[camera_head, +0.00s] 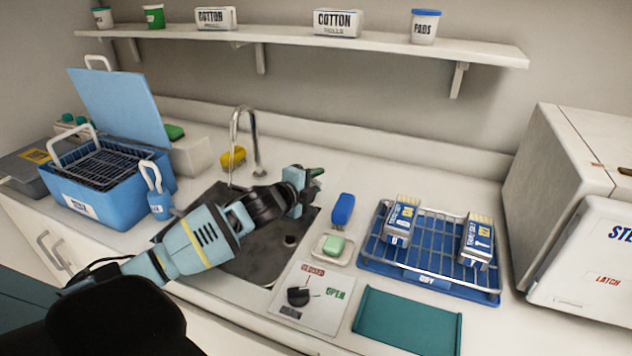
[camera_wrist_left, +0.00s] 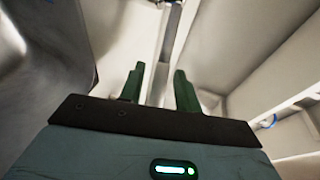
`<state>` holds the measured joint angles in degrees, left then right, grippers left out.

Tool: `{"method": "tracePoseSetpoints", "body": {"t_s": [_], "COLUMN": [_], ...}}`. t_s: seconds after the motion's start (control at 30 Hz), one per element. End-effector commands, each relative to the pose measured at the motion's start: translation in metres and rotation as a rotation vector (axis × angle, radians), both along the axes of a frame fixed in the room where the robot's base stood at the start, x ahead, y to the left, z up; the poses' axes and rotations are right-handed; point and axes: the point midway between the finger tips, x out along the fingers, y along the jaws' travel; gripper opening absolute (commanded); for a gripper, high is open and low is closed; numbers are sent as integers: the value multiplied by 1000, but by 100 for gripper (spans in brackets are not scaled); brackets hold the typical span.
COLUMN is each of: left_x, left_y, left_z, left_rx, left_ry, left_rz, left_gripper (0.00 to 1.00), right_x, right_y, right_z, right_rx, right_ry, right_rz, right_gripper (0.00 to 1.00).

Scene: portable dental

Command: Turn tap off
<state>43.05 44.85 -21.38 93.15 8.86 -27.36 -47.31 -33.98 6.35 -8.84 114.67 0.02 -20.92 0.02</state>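The tap (camera_head: 240,122) is a curved metal spout behind the sink (camera_head: 265,250). A thin pale line below its outlet may be water or part of the spout; I cannot tell. A white panel (camera_head: 325,318) at the counter front carries a black knob (camera_head: 298,296), with a red CLOSED label and a green OPEN label. The knob's exact setting is too small to read. My left gripper (camera_head: 316,172) is over the sink's back right, well behind the knob and apart from it. In the wrist view its two green fingers (camera_wrist_left: 159,85) are apart with nothing between them. My right gripper is out of view.
A soap dish (camera_head: 347,258) and blue brush (camera_head: 343,210) sit right of the sink. A blue rack tray (camera_head: 480,294) and teal mat (camera_head: 390,322) lie further right. A shelf (camera_head: 400,42) runs above.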

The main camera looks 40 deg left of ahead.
Motion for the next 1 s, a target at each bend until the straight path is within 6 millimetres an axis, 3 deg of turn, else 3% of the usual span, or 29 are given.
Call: {"method": "tracePoseSetpoints", "body": {"t_s": [0.37,0.6,1.0], "left_x": [4,4,2], "left_y": [0,0,3], "left_z": [-1,-1,-1], "left_rx": [-1,0,1], "left_ry": [0,0,0], "left_rz": [-1,0,-1], "left_gripper": [32,0,0], "right_x": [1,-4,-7], "right_y": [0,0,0], "right_z": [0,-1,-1], "right_rx": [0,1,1], "right_ry": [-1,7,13], "right_rz": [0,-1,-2], "right_gripper": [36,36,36]}}
